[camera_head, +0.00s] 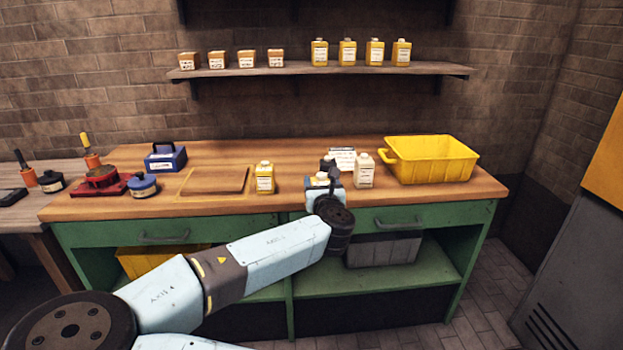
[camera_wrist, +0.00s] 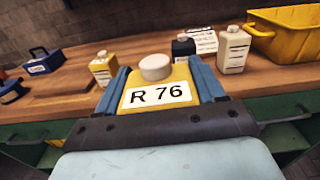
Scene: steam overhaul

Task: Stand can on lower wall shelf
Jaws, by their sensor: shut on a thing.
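My gripper (camera_wrist: 160,95) is shut on a yellow can (camera_wrist: 156,79) with a cream cap and a white label reading R 76. Its blue fingers sit on both sides of the can. In the head view the held can (camera_head: 317,181) is mostly hidden behind my wrist, near the front of the bench. The lower wall shelf (camera_head: 330,70) is on the brick wall above the bench. It carries several small brown boxes (camera_head: 232,60) at left and several yellow cans (camera_head: 360,52) right of the middle. Its right end is bare.
On the green bench (camera_head: 120,205) stand another yellow can (camera_head: 264,178), a cream can (camera_head: 364,171), a dark can (camera_wrist: 183,49), a white card (camera_head: 343,158) and a yellow crate (camera_head: 432,163). A blue toolbox (camera_head: 165,158) and a red tool (camera_head: 99,183) are at left. An upper shelf's underside shows above.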

